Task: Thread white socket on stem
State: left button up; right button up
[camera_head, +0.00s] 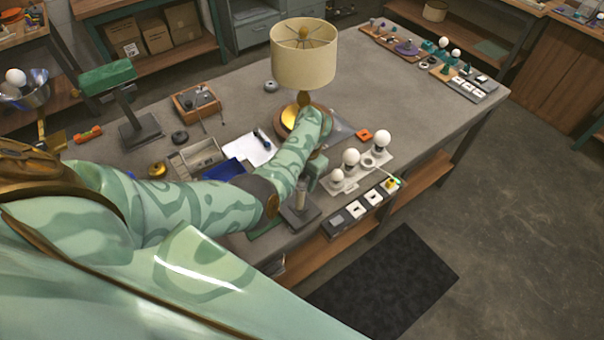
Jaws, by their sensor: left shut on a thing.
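My left arm reaches in from the left across the bench and bends downward at its far end. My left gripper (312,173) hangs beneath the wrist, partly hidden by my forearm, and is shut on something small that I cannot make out. Just below and left of it, a short pale upright stem (301,198) stands on a dark square base (298,217) near the bench's front edge. The gripper is close to the stem's top; whether they touch is unclear. I cannot pick out the white socket clearly. My right gripper is not in view.
A lamp with a cream shade (303,55) stands behind my wrist. White bulbs on a stand (351,160) and a switch strip (363,207) sit to the right. A green-headed desk lamp (107,76) stands left. The bench's far middle (365,85) is clear.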

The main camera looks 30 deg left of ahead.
pick_arm(q)
jog(key=shift+s+f, duration=0.2)
jog(key=m+p, duration=0.1)
jog(key=m, duration=0.2)
jog(key=shift+r+m, duration=0.1)
jog(key=shift+m, duration=0.2)
jog(key=m+p, duration=0.1)
jog(key=m, duration=0.2)
jog(key=shift+m, duration=0.3)
jog(key=m+p, duration=0.1)
jog(key=m, duration=0.2)
jog(key=shift+m+y+p, duration=0.3)
jog(key=shift+p, duration=0.05)
jog(key=shift+m+t+p, duration=0.3)
jog(key=shift+m+p, duration=0.05)
jog(key=shift+m, duration=0.65)
jog(key=shift+f+m, duration=0.2)
jog(key=shift+m, duration=0.5)
